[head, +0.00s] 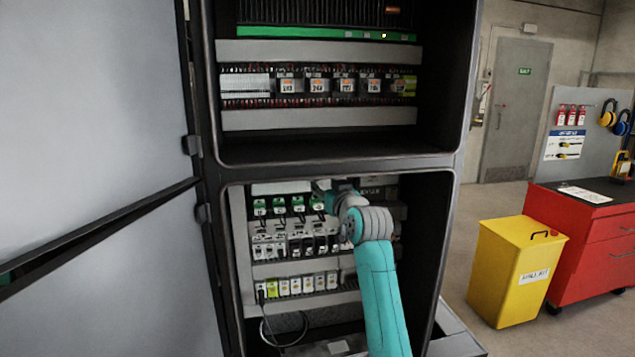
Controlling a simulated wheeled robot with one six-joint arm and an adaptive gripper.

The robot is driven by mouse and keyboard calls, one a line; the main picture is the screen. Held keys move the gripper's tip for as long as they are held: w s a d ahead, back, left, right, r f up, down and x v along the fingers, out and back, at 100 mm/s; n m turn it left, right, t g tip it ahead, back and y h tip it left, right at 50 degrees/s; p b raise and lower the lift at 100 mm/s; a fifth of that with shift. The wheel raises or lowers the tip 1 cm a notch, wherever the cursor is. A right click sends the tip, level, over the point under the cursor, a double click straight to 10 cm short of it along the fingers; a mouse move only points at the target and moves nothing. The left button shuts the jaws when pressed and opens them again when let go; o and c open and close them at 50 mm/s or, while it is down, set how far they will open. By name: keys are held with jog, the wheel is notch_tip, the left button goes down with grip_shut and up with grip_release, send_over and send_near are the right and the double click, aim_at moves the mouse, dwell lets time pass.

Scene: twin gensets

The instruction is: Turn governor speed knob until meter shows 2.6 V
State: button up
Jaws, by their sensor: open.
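My teal arm reaches into the lower bay of the open cabinet (238,270). My gripper (322,190) is at the arm's far end, in front of the upper right part of the device rows. It is open, small and mostly hidden behind my grey wrist, so I cannot make out its fingertips or whether they touch anything. I cannot pick out the governor speed knob or the meter. Part of the panel behind my wrist and arm is hidden. No voltage reading is legible.
Rows of green-topped modules (260,207) and white breakers (283,287) fill the lower bay, with a loose cable (264,325) below. The upper bay holds relays (318,86). The cabinet door (95,120) stands open at left. A yellow bin (508,275) and red tool cabinet (585,240) stand right.

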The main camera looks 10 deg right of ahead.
jog(key=shift+w+a, duration=0.15)
jog(key=shift+w, duration=1.25)
jog(key=shift+w+a, duration=0.1)
jog(key=shift+w, duration=1.3)
grip_shut()
